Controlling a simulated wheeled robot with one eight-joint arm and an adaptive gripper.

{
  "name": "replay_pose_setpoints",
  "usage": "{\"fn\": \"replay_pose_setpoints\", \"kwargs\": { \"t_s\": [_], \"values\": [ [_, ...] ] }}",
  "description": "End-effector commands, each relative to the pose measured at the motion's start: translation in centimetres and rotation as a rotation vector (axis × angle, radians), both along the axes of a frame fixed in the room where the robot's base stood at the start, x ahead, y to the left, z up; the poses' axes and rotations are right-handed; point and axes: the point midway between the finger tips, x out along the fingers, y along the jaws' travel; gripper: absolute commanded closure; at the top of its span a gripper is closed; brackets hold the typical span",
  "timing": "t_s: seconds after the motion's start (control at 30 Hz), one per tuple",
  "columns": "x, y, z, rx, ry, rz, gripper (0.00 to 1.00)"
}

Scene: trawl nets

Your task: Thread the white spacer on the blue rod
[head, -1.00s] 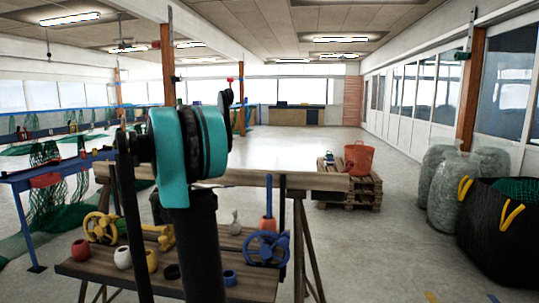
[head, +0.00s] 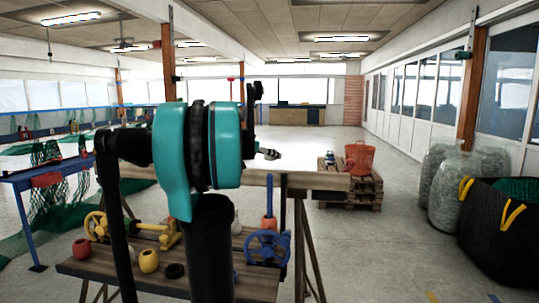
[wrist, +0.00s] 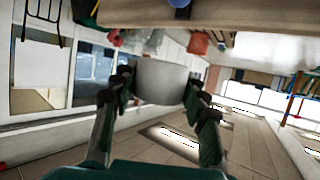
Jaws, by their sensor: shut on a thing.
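My gripper (wrist: 160,88) is shut on the white spacer (wrist: 161,80), a short pale cylinder, gripped from both sides in the wrist view. In the head view a small part of my gripper (head: 268,153) shows right of my teal arm joint, above the wooden beam; the spacer is too small to make out there. The blue rod (head: 269,201) stands upright on the bench at the right, with an orange spacer (head: 268,222) around its lower part. The gripper appears above and apart from the rod; the distance in depth cannot be told.
The bench (head: 255,285) carries a yellow handwheel (head: 96,226), a blue handwheel (head: 268,247), a red piece (head: 81,248), an orange-yellow piece (head: 149,261) and a black ring (head: 175,271). A wooden beam (head: 317,181) and dark post (head: 284,200) stand close to the rod. My arm hides the bench's middle.

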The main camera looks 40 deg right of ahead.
Motion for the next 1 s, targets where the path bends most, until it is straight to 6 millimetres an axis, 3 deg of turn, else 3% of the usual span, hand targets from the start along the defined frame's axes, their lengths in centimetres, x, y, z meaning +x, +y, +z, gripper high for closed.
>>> {"fn": "replay_pose_setpoints", "kwargs": {
  "t_s": [1.0],
  "values": [
    [0.1,0.1,-6.4,0.0,0.0,0.002,0.84]
  ]
}}
